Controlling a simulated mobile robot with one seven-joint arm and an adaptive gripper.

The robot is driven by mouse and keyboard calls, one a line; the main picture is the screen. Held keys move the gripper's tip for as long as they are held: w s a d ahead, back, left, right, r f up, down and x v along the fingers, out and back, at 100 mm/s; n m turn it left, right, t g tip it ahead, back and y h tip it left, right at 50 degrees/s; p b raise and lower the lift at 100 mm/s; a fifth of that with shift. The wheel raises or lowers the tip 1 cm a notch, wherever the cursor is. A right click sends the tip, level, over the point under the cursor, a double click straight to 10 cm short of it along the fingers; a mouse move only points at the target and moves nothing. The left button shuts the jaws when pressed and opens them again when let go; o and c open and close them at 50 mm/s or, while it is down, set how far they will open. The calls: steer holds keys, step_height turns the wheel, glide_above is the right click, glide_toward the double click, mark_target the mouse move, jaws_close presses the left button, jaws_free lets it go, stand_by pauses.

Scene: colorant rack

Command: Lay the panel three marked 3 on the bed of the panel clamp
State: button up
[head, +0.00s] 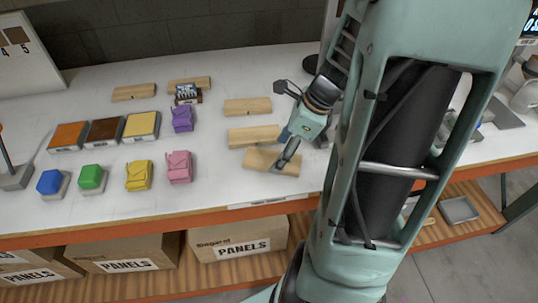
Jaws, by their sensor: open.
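Several pale wooden pieces that look like panels lie on the white bench: one at the front (262,159), one behind it (252,137), one further back (247,106), and two at the back left (134,92). No number is legible on any of them, so I cannot tell which is panel three. My gripper (285,158) is open, with a dark finger over the right part of the front piece. I cannot tell whether it touches. I cannot make out the panel clamp or its bed; my arm covers much of the bench's right side.
Orange, brown and yellow slabs (141,126) lie at the left. Blue and green buttons (92,178), and yellow, pink (178,167) and purple items stand nearby. A small dark-framed item (187,93) stands at the back. Boxes labelled PANELS (238,238) sit on the shelf below.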

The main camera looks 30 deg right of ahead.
mark_target(273, 161)
steer(key=x, duration=0.2)
steer(key=shift+a+f, duration=0.1)
steer(key=shift+f, duration=0.15)
steer(key=c, duration=1.4)
steer(key=shift+r, duration=0.1)
